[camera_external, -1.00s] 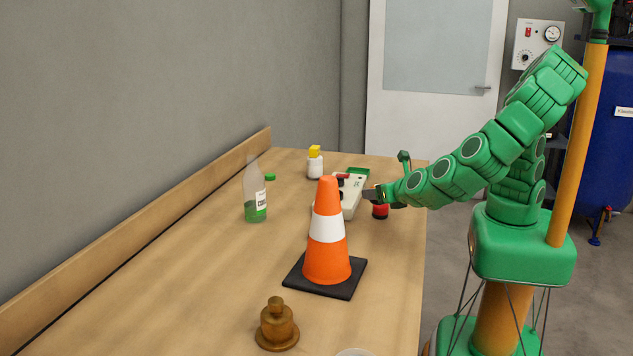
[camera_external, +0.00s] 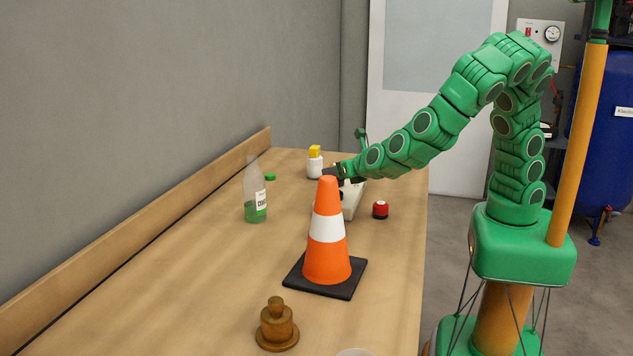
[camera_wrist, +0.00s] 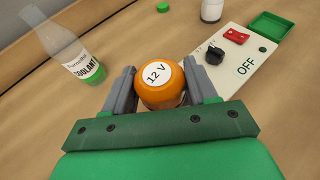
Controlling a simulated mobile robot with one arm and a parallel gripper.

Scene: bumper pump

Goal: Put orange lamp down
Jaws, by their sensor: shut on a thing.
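The orange lamp (camera_wrist: 159,97) is round, with a white "12 V" label on top. It sits between the two grey fingers of my gripper (camera_wrist: 162,76), which is shut on it. In the external view my gripper (camera_external: 335,172) is just behind the tip of the traffic cone, and the cone hides the lamp there. The wooden table (camera_wrist: 50,135) lies beneath; I cannot tell whether the lamp touches it.
A white panel marked OFF (camera_wrist: 215,72) with a black knob and red switch is right of the lamp. A coolant bottle (camera_wrist: 80,60) stands left. The orange cone (camera_external: 327,255), brass weight (camera_external: 277,328), red-black object (camera_external: 380,210) and yellow-capped bottle (camera_external: 315,165) are also on the table.

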